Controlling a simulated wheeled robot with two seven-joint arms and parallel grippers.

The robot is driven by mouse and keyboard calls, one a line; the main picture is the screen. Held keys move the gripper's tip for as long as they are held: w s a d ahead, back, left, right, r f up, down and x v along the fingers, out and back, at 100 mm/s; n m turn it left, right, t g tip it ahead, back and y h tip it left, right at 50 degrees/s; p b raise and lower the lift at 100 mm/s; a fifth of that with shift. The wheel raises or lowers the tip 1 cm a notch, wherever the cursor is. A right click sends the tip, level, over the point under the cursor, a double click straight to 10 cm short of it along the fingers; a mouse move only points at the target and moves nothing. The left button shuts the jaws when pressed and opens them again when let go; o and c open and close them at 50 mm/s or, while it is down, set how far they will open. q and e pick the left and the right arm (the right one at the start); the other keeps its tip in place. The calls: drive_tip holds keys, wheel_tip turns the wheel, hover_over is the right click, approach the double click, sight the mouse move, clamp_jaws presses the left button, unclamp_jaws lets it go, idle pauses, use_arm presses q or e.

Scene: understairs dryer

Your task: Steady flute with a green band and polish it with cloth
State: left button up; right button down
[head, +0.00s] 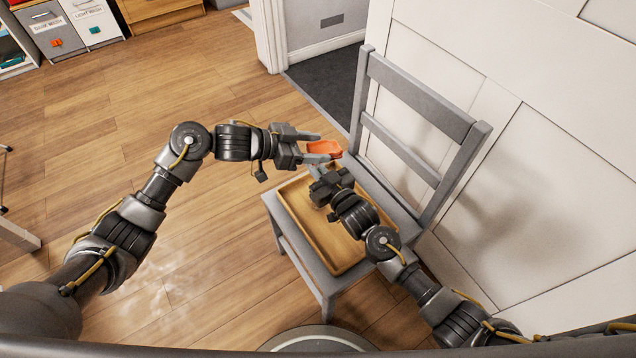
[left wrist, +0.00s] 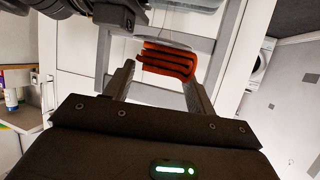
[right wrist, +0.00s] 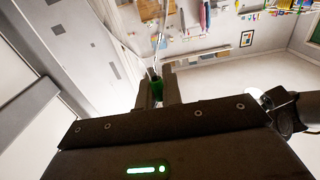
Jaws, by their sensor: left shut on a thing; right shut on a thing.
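The orange-red cloth (head: 325,148) is held between the fingers of my left gripper (head: 311,145), above the grey chair. In the left wrist view the cloth (left wrist: 167,62) is folded, with dark stripes, and spans the gap between the fingertips. My right gripper (right wrist: 157,90) is shut on the flute at its green band (right wrist: 157,88). The clear, thin part of the flute (right wrist: 159,45) extends beyond the fingertips in the right wrist view. In the head view the two grippers are close together and the flute is mostly hidden. I cannot tell whether the cloth touches it.
A wooden tray (head: 322,238) lies on the seat of the grey chair (head: 415,95) below my grippers. The chair back and a white panelled wall (head: 545,110) are close on the right. Laundry bins (head: 50,38) stand at the far left.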

use_arm(q)
drive_tip(key=shift+r, duration=2.5)
drive_tip(key=shift+f, duration=1.5)
drive_tip(key=shift+f, duration=1)
drive_tip(key=shift+a, duration=0.1)
drive_tip(key=shift+s+a+r, duration=0.1)
drive_tip(key=shift+s+a, duration=0.35)
drive_tip(key=shift+a, duration=0.2)
drive_tip(key=shift+s+a, duration=0.45)
drive_tip(key=shift+a, duration=0.15)
